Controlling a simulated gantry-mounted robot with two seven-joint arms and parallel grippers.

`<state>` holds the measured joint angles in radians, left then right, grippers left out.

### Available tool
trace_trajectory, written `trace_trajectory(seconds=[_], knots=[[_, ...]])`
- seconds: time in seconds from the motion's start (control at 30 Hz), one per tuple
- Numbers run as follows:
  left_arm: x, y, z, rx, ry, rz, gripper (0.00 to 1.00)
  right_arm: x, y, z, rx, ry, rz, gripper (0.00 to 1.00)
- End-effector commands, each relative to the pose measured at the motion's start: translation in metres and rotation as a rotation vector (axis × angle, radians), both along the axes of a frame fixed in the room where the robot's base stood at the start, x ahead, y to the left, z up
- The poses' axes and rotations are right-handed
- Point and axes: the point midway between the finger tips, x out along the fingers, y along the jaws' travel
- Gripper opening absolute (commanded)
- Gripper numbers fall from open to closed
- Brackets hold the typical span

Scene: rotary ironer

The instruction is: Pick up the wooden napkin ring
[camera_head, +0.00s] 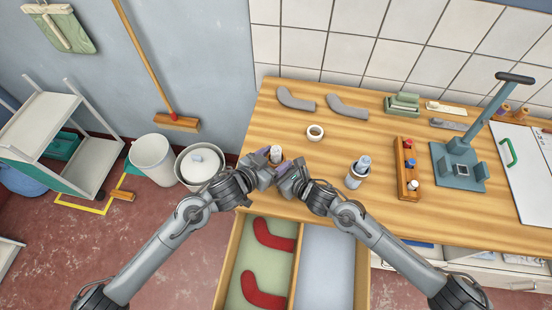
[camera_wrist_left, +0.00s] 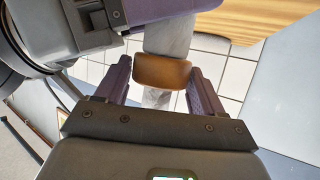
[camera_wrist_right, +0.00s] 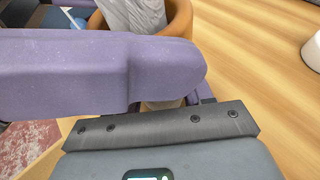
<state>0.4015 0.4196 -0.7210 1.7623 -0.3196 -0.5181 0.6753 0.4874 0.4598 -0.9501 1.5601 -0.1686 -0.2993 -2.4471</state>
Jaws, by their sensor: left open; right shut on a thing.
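The wooden napkin ring (camera_wrist_left: 162,72) is a brown band around a rolled grey napkin (camera_wrist_left: 168,36), shown in the left wrist view. My left gripper (camera_wrist_left: 160,90) is open, with one purple finger on each side of the ring and gaps showing between. In the right wrist view the ring (camera_wrist_right: 181,17) and the napkin (camera_wrist_right: 135,14) are partly hidden behind a purple finger. My right gripper (camera_head: 284,168) is shut on the napkin, though its contact is mostly hidden. In the head view the napkin (camera_head: 277,153) is pale and sits between both grippers; the ring is hard to see there.
A cup with a rolled cloth (camera_head: 354,181) stands to the right on the wooden table (camera_head: 330,165). An open drawer (camera_head: 293,268) with red bent pieces is below my grippers.

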Motion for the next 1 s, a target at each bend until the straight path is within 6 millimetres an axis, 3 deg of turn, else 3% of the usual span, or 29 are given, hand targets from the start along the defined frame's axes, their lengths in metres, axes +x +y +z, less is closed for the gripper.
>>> trace_trajectory(seconds=[0.33,0.6,0.87,1.0], knots=[[0.005,-0.004,-0.003,0.001,-0.001,0.000,0.68,0.000,0.000,0.000,0.000,0.000,0.000,0.21],[0.005,-0.004,-0.003,0.001,-0.001,0.001,0.30,0.000,0.000,0.000,0.000,0.000,0.000,0.21],[0.005,-0.004,0.000,0.000,-0.001,0.000,0.30,0.000,0.000,0.000,0.000,0.000,0.000,0.21],[0.006,-0.005,0.012,-0.001,-0.003,-0.001,0.30,0.000,0.000,0.000,0.000,0.000,0.000,0.21]])
